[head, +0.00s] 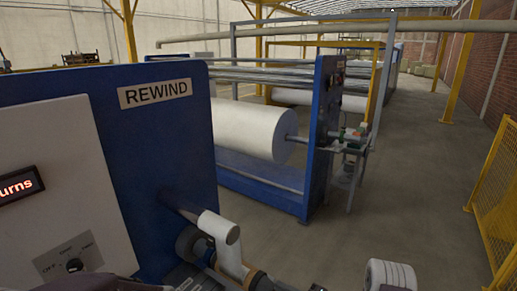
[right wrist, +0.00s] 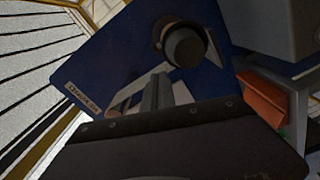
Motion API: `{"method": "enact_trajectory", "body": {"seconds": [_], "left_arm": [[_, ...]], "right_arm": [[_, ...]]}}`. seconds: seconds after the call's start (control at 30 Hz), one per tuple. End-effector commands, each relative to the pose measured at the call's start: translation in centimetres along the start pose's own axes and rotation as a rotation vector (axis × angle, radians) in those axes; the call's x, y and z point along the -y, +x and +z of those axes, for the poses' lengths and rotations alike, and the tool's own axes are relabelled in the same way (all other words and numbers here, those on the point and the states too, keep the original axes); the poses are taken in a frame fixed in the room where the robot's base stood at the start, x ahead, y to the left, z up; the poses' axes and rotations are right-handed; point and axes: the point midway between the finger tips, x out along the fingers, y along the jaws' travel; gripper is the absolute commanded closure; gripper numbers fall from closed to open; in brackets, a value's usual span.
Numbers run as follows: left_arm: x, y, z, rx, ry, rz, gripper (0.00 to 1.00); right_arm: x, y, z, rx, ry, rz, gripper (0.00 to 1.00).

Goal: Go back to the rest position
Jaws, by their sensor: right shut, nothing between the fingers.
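My right gripper (right wrist: 157,95) shows in the right wrist view as two grey fingers closed together beyond its dark body. Nothing is between the fingertips. The blue panel of the rewind machine (right wrist: 125,55) lies behind it, with a black round hub (right wrist: 185,46) just above and right of the fingers. I cannot tell the exact gap to the panel. In the head view the dark parts at the bottom, near the machine's front, are hard to make out. I cannot make out my left gripper in either view.
The blue rewind machine (head: 145,165) stands close at left, with a white cylinder (head: 218,228) sticking out of it. Behind it, a large white roll (head: 250,130) sits in a blue frame (head: 318,140). A yellow fence (head: 500,205) stands right.

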Motion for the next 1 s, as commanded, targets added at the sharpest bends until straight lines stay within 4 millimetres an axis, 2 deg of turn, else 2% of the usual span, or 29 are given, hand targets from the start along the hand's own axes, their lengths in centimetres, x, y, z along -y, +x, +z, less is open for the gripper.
{"method": "enact_trajectory", "body": {"seconds": [0.07,0.13,0.17,0.2,0.23,0.27,0.3,0.33,0.37,0.4,0.47,0.5,0.57,0.6,0.7,0.73,0.83,0.9,1.0], "left_arm": [[0.0,1.0,0.1,0.0,0.0,0.0,0.39],[0.0,1.9,0.2,0.0,0.0,0.0,0.39],[0.1,2.4,0.3,0.0,0.0,0.0,0.39],[0.1,2.9,0.3,0.0,0.0,0.0,0.39],[0.1,3.3,0.4,0.0,0.0,0.0,0.39],[0.1,3.7,0.4,0.001,0.0,0.0,0.39],[0.1,4.2,0.4,0.0,0.0,0.0,0.39],[0.1,4.5,0.5,0.0,0.0,0.0,0.39],[0.1,4.8,0.5,0.0,0.0,0.0,0.39],[0.1,5.3,0.6,0.0,0.0,0.0,0.39],[0.1,5.8,0.6,0.0,0.0,0.0,0.39],[0.1,6.1,0.7,0.0,0.0,0.0,0.39],[0.1,6.4,0.7,0.0,0.0,0.0,0.39],[0.1,6.5,0.7,0.0,0.0,0.0,0.39],[0.1,6.3,0.7,0.0,0.0,0.0,0.39],[0.1,6.2,0.7,0.0,0.0,0.0,0.39],[0.1,6.2,0.7,0.0,0.0,0.0,0.39],[0.1,6.2,0.6,0.0,0.0,0.0,0.39],[0.1,6.2,0.6,0.0,0.0,0.0,0.39]], "right_arm": [[-2.1,1.4,-0.3,-0.038,-0.076,0.012,1.0],[-5.5,3.1,-2.0,-0.092,-0.169,0.025,1.0],[-6.8,3.7,-3.6,-0.139,-0.211,0.02,1.0],[-7.8,4.3,-6.4,-0.217,-0.266,-0.011,1.0],[-8.1,4.5,-8.7,-0.28,-0.317,-0.049,1.0],[-7.9,4.4,-11.0,-0.346,-0.388,-0.098,1.0],[-7.0,3.8,-14.0,-0.439,-0.507,-0.17,1.0],[-6.1,3.0,-16.1,-0.514,-0.614,-0.226,1.0],[-4.9,1.9,-17.9,-0.594,-0.736,-0.283,1.0],[-3.0,-0.1,-20.0,-0.713,-0.919,-0.359,1.0],[0.1,-3.9,-21.7,-0.92,-1.231,-0.46,1.0],[1.9,-6.8,-21.9,-1.08,-1.451,-0.512,1.0],[4.0,-11.1,-21.0,-1.343,-1.768,-0.553,1.0],[4.9,-13.7,-19.9,-1.538,-1.965,-0.552,1.0],[5.5,-18.5,-16.4,-2.045,-2.332,-0.43,1.0],[5.7,-19.3,-15.5,2.022,2.216,0.331,1.0],[5.6,-20.5,-12.9,1.895,1.881,0.068,1.0],[5.1,-20.2,-11.7,1.817,1.748,-0.03,1.0],[4.9,-19.9,-11.3,1.77,1.68,-0.096,1.0]]}}
